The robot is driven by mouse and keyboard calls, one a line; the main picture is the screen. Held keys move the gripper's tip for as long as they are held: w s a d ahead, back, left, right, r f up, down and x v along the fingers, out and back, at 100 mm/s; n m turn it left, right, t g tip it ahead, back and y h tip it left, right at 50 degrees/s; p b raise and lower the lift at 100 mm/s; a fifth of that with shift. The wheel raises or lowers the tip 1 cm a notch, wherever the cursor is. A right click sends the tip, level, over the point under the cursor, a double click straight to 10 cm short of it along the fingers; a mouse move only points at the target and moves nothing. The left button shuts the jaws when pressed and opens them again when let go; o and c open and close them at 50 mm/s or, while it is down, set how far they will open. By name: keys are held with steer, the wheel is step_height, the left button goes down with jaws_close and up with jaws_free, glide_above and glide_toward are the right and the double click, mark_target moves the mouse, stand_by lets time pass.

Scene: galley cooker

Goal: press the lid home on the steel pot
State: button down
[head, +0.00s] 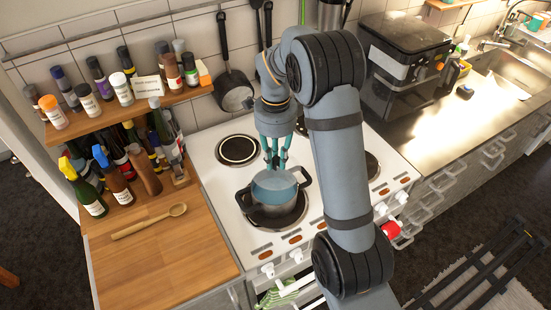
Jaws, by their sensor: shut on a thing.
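The steel pot (270,213) stands on the front left hotplate of the white cooker, with dark handles at its sides. A blue-grey lid (274,188) is over the pot's mouth. I cannot tell from this view whether its edge sits fully on the rim or a little above it. My gripper (276,166) points down from above and is shut on the lid, at the top of it. The lid's knob is hidden between the fingers.
An empty hotplate (238,150) lies behind the pot. A wooden counter with a wooden spoon (150,221) and several bottles is at left. A pan (233,90) hangs behind. A black air fryer (403,65) stands at right.

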mark_target(274, 167)
steer(key=m, duration=0.3)
steer(key=shift+a+m, duration=0.3)
steer(key=shift+f+m, duration=0.1)
steer(key=shift+m, duration=0.2)
step_height(274, 167, down, 5)
steer(key=b, duration=0.3)
steer(key=shift+w+b, duration=0.1)
steer(key=shift+b, duration=0.3)
steer(key=shift+f+b, duration=0.65)
steer(key=shift+b, duration=0.05)
steer(key=shift+b, duration=0.4)
steer(key=shift+f+b, duration=0.15)
steer(key=shift+b, duration=0.4)
stand_by(1.1)
stand_by(0.4)
steer(key=c, duration=1.5)
jaws_free()
steer(key=shift+o, duration=0.5)
